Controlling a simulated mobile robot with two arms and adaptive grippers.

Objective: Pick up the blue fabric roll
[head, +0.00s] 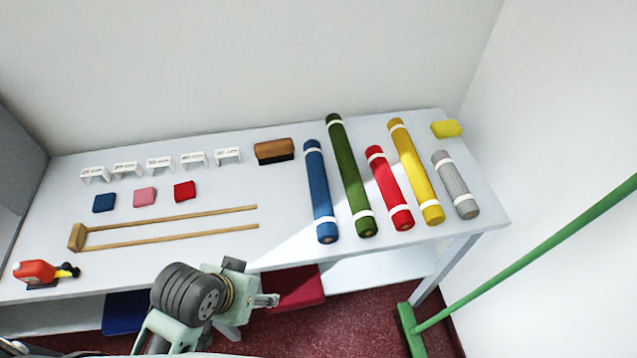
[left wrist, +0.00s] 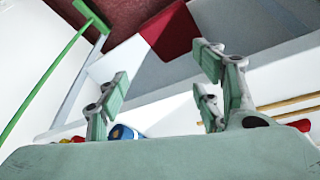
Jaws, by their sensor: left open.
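The blue fabric roll (head: 319,192) lies on the counter, with white bands near both ends. It is the leftmost of the rolls. My left gripper (head: 268,300) is in front of the counter's front edge, below and left of the blue roll's near end, and apart from it. In the left wrist view its fingers (left wrist: 160,88) are spread open with nothing between them. The blue roll's end (left wrist: 124,132) shows there low behind the palm, mostly hidden. My right gripper is in neither view.
A green roll (head: 349,170) lies close right of the blue one, then red (head: 390,188), yellow (head: 416,172) and grey (head: 455,184) rolls. A brush (head: 274,151) lies left of the blue roll's far end. A wooden measuring frame (head: 170,217) lies farther left.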

